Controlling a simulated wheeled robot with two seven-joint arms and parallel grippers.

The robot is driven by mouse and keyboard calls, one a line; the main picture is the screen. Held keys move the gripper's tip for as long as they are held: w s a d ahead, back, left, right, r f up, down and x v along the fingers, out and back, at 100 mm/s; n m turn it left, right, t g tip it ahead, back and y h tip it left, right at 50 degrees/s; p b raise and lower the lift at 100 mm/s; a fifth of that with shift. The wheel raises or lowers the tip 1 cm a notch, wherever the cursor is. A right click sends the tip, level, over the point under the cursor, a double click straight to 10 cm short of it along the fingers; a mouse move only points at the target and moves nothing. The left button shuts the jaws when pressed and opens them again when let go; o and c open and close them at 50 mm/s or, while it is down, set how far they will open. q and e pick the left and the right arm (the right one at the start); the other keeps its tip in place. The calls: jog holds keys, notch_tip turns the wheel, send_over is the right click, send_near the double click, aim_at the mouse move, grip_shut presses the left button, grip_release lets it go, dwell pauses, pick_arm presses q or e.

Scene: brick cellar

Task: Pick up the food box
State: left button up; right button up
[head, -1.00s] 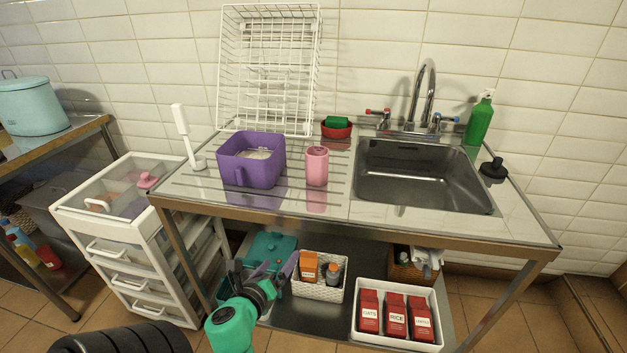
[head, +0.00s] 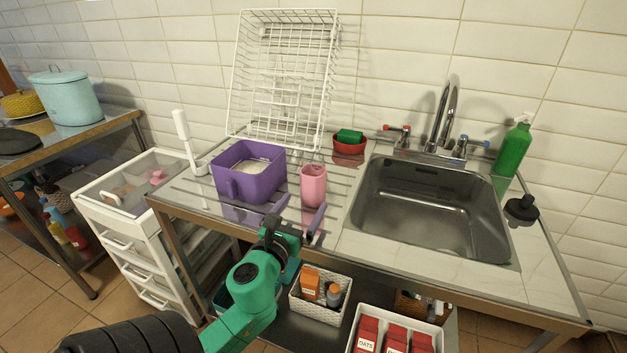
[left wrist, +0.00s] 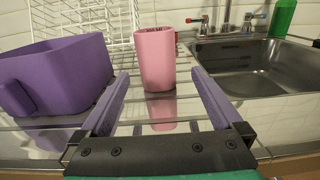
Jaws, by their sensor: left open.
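My left gripper (head: 303,204) is open and empty at the front edge of the steel counter. In the left wrist view its two purple fingers point at a pink cup (left wrist: 156,58), which stands upright beyond the fingertips. The cup (head: 313,186) is right of a purple square tub (head: 239,187) with a handle and something pale inside. Red food cartons (head: 367,334), one marked OATS, stand in a white bin on the lower shelf, cut off by the frame. I cannot tell which thing is the food box. My right gripper is not in view.
A white wire rack (head: 283,75) leans on the tiled wall behind the tub. The sink (head: 430,205) and tap are at right, with a green bottle (head: 512,150). A white basket (head: 318,308) is on the lower shelf. A white drawer unit (head: 115,222) stands at left.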

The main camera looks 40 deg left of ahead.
aim_at(308, 194)
pick_arm(q)
jog(key=p+x, duration=0.1)
jog(key=x, duration=0.6)
jog(key=shift+w+a, duration=0.2)
jog(key=shift+a, duration=0.05)
jog(key=shift+w+a+f, duration=0.15)
jog(key=shift+w+f, duration=0.05)
jog(key=shift+w, duration=0.2)
jog(key=c, duration=1.5)
